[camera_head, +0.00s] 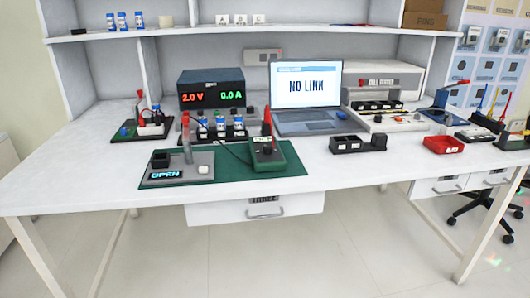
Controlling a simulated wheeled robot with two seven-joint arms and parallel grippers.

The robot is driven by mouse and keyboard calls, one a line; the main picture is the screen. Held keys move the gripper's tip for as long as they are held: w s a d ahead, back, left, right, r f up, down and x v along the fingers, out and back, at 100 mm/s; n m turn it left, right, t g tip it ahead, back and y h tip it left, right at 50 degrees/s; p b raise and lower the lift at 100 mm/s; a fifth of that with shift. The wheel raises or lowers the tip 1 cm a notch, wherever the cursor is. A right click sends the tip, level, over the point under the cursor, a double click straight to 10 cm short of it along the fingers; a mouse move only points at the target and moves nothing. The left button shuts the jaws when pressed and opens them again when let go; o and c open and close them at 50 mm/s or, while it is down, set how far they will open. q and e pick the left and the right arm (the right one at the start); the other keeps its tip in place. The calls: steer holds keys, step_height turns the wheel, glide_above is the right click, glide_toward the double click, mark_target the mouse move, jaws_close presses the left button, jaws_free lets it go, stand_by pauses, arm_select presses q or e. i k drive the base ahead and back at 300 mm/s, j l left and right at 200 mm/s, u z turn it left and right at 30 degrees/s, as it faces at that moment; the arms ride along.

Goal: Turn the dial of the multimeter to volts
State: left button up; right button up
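The multimeter (284,156) appears to be the dark green device lying at the right part of the green mat (225,178), near the front of the table. A small pale screen or label and a dark round part that may be its dial (268,150) show on its top. Where the dial points is too small to tell. Neither of my grippers is in view.
A grey board with an "OPEN" display (164,175) lies left on the mat. Behind stand a power supply (211,89) reading 2.0 V and 0.0 A, and a laptop (305,90) showing "NO LINK". A black tray (357,144) and red bin (443,144) are to the right. The front left table is clear.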

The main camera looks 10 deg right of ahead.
mark_target(267, 149)
steer(key=i+j+z, duration=0.15)
steer(key=z, duration=0.25)
steer(key=i+j+z, duration=0.15)
steer(key=z, duration=0.2)
steer(key=i+j+z, duration=0.15)
steer(key=j+z, duration=0.25)
steer(key=l, duration=0.1)
